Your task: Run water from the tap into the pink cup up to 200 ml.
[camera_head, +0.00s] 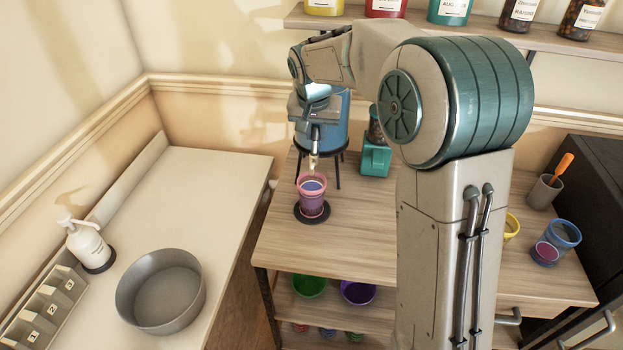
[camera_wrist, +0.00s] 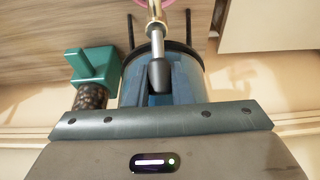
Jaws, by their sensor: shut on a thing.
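The pink cup (camera_head: 312,204) stands upright on a dark round coaster (camera_head: 326,217) on the wooden counter, right below the spout. Its inside looks bluish purple; I cannot read a level or make out a water stream. The metal tap (camera_head: 313,161) sticks out from the blue tank (camera_head: 333,124), which stands on black legs. In the wrist view, my gripper (camera_wrist: 160,82) is shut on the tap's black handle (camera_wrist: 159,74), with the metal tap (camera_wrist: 155,30) beyond it. Only a sliver of the cup's pink rim (camera_wrist: 143,2) shows there. In the head view my arm partly hides the tank.
A teal grinder (camera_head: 375,160) with dark beans stands right of the tank. A blue cup (camera_head: 564,234), a small pink cup (camera_head: 545,254) and a grey holder (camera_head: 543,192) are at the right. A grey basin (camera_head: 160,312) and white pump bottle (camera_head: 88,246) are on the left counter.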

